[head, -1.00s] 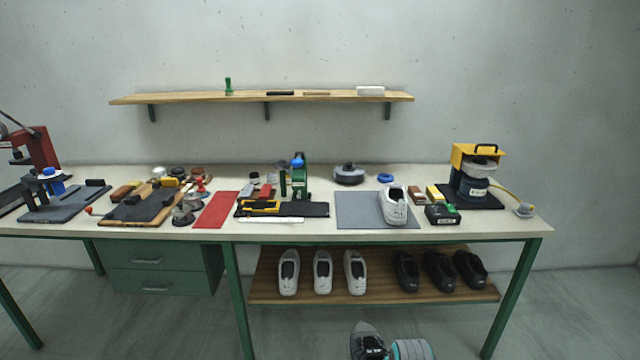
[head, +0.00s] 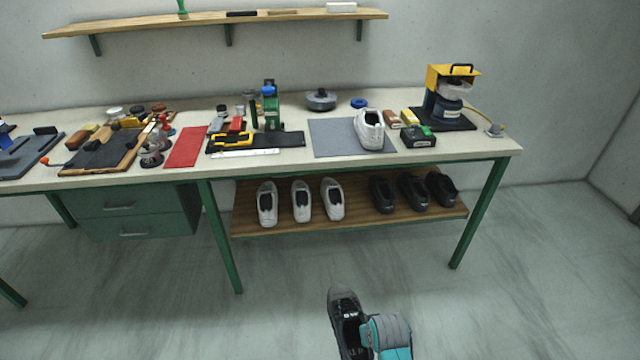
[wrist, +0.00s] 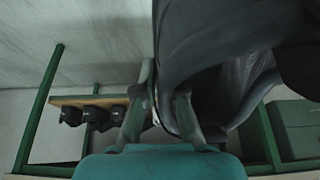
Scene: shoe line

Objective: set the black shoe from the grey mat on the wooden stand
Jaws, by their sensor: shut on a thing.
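A black shoe (head: 343,306) with a grey toe is held above the floor in front of the bench, at the bottom of the head view. My gripper (head: 368,336) is shut on it near its opening, and the fingertips are partly hidden. In the wrist view the shoe (wrist: 222,65) fills the upper right, large and dark, beside my gripper's fingers (wrist: 162,110). The grey mat (head: 332,140) lies on the bench and bears a white shoe (head: 369,130). I cannot make out a wooden stand for certain.
The bench's lower wooden shelf (head: 356,212) holds several white and black shoes. Left on the bench are a red mat (head: 187,147) and a wooden board with a dark pad (head: 100,152). A yellow-topped machine (head: 449,98) stands right. The floor (head: 510,270) is clear at right.

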